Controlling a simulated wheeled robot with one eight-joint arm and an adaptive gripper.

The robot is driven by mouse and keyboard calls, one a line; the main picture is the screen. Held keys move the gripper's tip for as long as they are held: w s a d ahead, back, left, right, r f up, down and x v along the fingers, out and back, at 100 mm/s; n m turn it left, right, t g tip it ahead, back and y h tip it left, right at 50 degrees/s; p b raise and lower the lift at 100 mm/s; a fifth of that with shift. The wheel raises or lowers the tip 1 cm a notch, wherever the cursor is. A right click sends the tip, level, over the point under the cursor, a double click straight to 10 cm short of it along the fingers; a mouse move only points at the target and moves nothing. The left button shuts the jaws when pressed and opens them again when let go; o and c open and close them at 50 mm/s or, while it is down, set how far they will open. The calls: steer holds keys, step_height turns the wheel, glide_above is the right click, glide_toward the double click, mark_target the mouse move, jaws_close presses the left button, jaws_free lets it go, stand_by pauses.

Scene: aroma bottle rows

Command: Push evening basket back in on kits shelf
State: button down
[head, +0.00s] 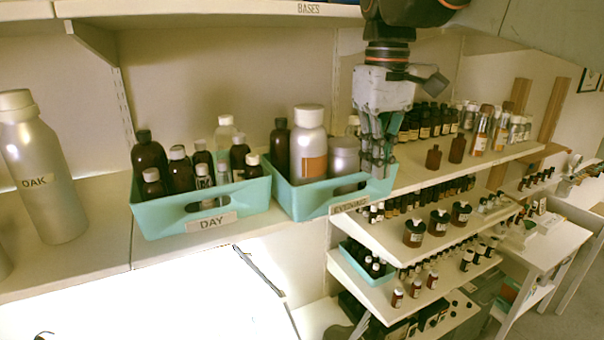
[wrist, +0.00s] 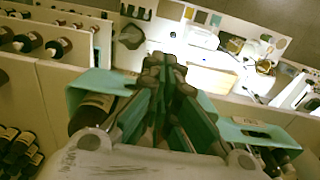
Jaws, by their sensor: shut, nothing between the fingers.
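The evening basket (head: 300,205) is a teal open bin with an "EVENING" label (head: 348,203) on its front, standing on the shelf in the head view. It holds dark bottles, a silver bottle (head: 309,148) with a white cap, and a short silver jar. My gripper (head: 380,170) is shut and empty, fingers pointing down at the basket's right end; I cannot tell whether they touch it. In the wrist view my shut fingers (wrist: 165,75) cover the middle of a teal bin, whose wall (wrist: 85,85) shows at left.
The day basket (head: 205,222) stands close at the left of the evening basket. A large silver "OAK" bottle (head: 40,170) is at far left. Tiered shelves with small bottles (head: 440,225) fill the right. An upper shelf edge marked "BASES" (head: 300,10) hangs above.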

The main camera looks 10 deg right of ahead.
mark_target(357, 197)
steer(key=w+f+p, duration=0.1)
steer(key=f, duration=0.2)
steer(key=w+f, duration=0.1)
steer(key=f, duration=0.2)
steer(key=w+a+f+p, duration=0.1)
steer(key=f, duration=0.2)
steer(key=shift+w+f+p, duration=0.15)
steer(key=shift+w+p, duration=0.1)
steer(key=shift+p, duration=0.05)
steer(key=shift+w, duration=0.15)
steer(key=shift+w, duration=0.1)
steer(key=w, duration=0.2)
steer(key=w+a, duration=0.1)
steer(key=w, duration=0.3)
steer(key=shift+w+a+b, duration=0.1)
steer(key=shift+a+b, duration=0.3)
